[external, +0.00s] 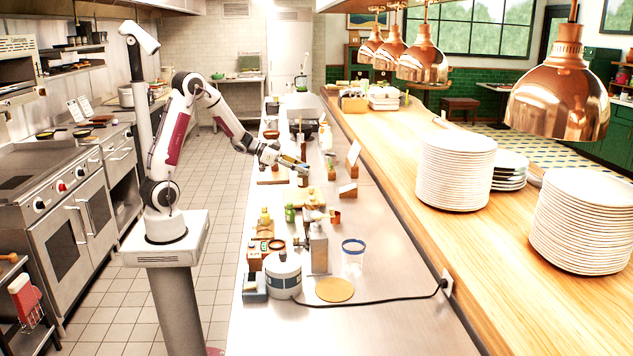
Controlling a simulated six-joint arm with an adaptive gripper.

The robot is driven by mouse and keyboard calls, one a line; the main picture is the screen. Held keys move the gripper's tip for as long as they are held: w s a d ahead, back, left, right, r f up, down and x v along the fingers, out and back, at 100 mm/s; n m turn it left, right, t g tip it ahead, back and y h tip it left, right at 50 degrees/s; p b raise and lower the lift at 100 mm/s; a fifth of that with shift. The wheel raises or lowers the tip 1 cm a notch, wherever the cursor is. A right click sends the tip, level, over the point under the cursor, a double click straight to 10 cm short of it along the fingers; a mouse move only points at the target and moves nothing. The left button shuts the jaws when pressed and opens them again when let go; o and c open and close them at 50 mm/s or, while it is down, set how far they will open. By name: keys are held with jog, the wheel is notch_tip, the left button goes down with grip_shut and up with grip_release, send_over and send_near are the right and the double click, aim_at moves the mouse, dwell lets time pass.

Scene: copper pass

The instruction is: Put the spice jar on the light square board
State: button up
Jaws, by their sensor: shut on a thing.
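My gripper (294,164) is over the steel counter, about halfway along it, pointing right and slightly down. It is shut on a small dark jar (303,178), which looks like the spice jar. The jar is tiny here and partly covered by the fingers; I cannot tell whether its base touches the counter. A flat brown board (271,180) lies to the left, below the wrist.
Bottles and small boxes crowd the steel counter (390,315) nearer the camera. Small wooden stands (347,190) are right of the gripper. A raised wooden pass (480,255) borders the right.

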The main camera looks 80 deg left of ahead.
aim_at(299, 174)
jog(key=shift+f, duration=1.8)
jog(key=shift+f, duration=0.15)
jog(key=o, duration=1.2)
jog(key=shift+s, duration=0.1)
jog(key=shift+v, duration=6)
